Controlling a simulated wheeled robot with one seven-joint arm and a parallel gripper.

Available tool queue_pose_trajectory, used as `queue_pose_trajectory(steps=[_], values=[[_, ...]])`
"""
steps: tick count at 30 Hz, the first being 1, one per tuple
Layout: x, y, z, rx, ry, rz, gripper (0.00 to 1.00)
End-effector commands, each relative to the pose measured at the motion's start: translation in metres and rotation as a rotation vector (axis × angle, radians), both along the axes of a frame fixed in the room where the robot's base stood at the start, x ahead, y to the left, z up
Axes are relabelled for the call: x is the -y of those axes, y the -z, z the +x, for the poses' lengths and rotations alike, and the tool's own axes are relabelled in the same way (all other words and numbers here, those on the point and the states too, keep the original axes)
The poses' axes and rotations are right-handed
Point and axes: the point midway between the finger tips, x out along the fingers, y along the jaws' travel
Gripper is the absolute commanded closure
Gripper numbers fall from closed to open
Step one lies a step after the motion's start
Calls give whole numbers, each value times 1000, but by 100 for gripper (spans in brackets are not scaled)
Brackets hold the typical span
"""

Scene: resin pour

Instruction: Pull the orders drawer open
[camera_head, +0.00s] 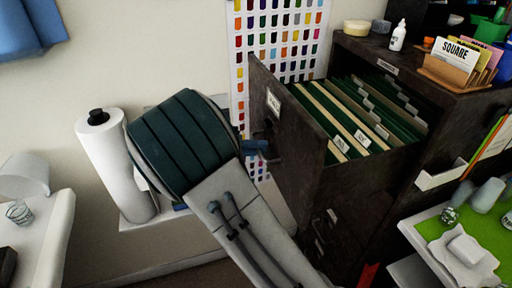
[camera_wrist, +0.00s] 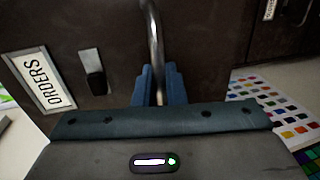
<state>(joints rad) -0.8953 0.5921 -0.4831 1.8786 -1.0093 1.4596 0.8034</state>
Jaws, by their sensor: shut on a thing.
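The orders drawer (camera_head: 290,135) is the top drawer of a dark metal filing cabinet, and it stands pulled out with green hanging folders (camera_head: 365,118) showing inside. Its front carries an ORDERS label (camera_wrist: 43,80), left of a black latch (camera_wrist: 92,75) in the wrist view. A curved metal handle (camera_wrist: 154,40) stands out from the drawer front. My gripper (camera_wrist: 156,88) has its blue fingers shut on this handle; in the head view my gripper (camera_head: 258,148) is at the drawer front, with the handle mostly hidden.
The cabinet top (camera_head: 365,50) holds a white bottle (camera_head: 398,36) and a wooden card holder (camera_head: 455,72). A paper towel roll (camera_head: 118,165) stands behind my arm. A green-matted table (camera_head: 425,232) is at right and a white table (camera_head: 55,235) at left. A colour chart (camera_head: 277,45) hangs behind.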

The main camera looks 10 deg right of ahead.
Motion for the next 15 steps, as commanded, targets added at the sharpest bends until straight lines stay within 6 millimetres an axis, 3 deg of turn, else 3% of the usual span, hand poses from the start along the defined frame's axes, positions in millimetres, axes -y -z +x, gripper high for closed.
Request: queue_pose_trajectory(steps=[3,4,5,15], values=[[0,2,-1,-4,1,1,100],[-1,2,-1,-4,1,1,81],[-1,2,-1,-3,0,2,74],[-4,0,-1,-1,-3,1,74]])
